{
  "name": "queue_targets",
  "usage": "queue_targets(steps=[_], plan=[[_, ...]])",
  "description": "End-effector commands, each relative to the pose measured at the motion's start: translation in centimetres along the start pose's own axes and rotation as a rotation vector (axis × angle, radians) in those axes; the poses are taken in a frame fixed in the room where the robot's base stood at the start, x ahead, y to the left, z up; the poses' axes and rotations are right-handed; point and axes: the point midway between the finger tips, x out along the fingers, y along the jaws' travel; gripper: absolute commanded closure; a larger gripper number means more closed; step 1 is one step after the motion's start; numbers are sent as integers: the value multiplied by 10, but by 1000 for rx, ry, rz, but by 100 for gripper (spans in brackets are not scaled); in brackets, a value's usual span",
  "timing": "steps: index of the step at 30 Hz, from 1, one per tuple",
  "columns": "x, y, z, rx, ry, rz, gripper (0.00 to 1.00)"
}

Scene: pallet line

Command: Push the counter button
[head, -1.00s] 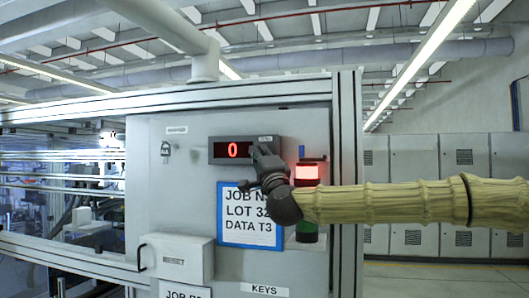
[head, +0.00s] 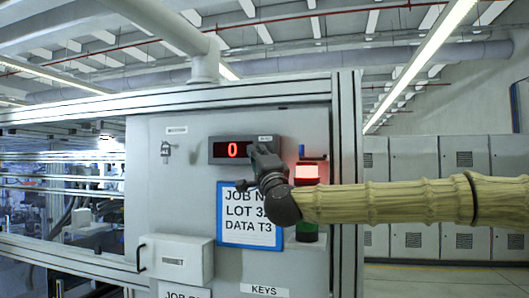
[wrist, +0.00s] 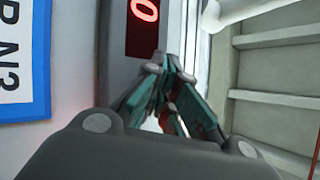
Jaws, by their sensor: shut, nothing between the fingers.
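The counter (head: 232,150) is a dark grey box with a red lit "0" on the upper part of the light grey panel. It also shows in the wrist view (wrist: 143,30). My gripper (head: 258,150) is shut and empty, its fingertips at the right end of the counter in the head view. In the wrist view the shut gripper (wrist: 160,62) has its fingertips over the counter's face, below the red digit. The button itself is hidden behind my fingers, and I cannot tell whether they touch it.
A blue-framed sheet (head: 249,235) hangs below the counter. A stack light (head: 307,173) stands right of my gripper, behind my arm. A grey box with a handle (head: 178,259) sticks out at lower left. A small key lock (head: 167,152) hangs left of the counter.

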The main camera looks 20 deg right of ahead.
Motion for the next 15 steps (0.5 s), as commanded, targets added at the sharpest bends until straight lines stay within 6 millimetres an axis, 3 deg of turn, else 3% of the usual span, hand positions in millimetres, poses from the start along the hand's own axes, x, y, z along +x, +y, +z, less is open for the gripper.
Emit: queue_targets(steps=[15], plan=[[-24,-16,17,0,-1,-2,100]])
